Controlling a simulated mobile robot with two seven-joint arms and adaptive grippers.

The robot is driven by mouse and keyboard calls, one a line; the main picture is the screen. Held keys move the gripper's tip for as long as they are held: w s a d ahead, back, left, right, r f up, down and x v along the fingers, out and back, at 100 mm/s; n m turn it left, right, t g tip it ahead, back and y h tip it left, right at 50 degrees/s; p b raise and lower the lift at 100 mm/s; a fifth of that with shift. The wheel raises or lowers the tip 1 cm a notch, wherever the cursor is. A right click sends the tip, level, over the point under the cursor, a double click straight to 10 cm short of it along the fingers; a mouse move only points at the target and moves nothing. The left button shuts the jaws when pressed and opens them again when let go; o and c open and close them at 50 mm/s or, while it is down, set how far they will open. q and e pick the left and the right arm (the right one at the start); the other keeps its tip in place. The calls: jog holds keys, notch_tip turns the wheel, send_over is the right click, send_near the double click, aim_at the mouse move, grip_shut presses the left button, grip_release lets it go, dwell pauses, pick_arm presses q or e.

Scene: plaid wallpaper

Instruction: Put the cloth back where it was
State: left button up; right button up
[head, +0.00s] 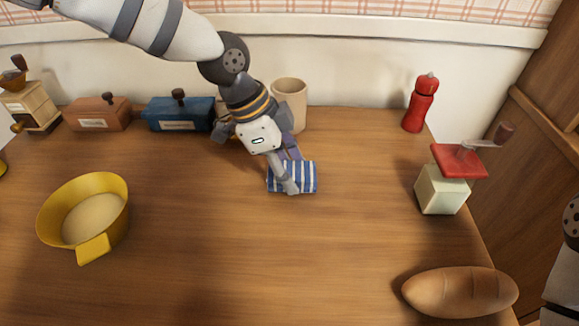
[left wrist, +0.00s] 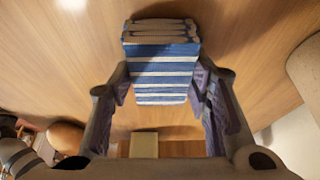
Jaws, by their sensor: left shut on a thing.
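The cloth (head: 306,177) is blue with white stripes and looks folded. It is near the middle of the wooden table, towards the back. My left gripper (head: 289,182) reaches down from above and is shut on it. In the left wrist view the cloth (left wrist: 160,85) is between the two fingers, with its folded layers at the top. The fingers hide part of it in the head view. I cannot tell whether it touches the table. My right gripper is not in view.
A beige cup (head: 290,92) stands just behind my left gripper. Blue (head: 165,119) and reddish boxes (head: 93,121) stand at the back left. A yellow bowl (head: 105,194) is left. A red mill (head: 419,105), a grinder (head: 441,194) and bread (head: 460,293) are right. The front middle is clear.

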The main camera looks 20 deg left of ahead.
pick_arm(q)
jog(key=shift+f, duration=0.15)
jog(key=o, duration=1.2)
jog(key=p+v, duration=0.1)
jog(key=v, duration=1.1)
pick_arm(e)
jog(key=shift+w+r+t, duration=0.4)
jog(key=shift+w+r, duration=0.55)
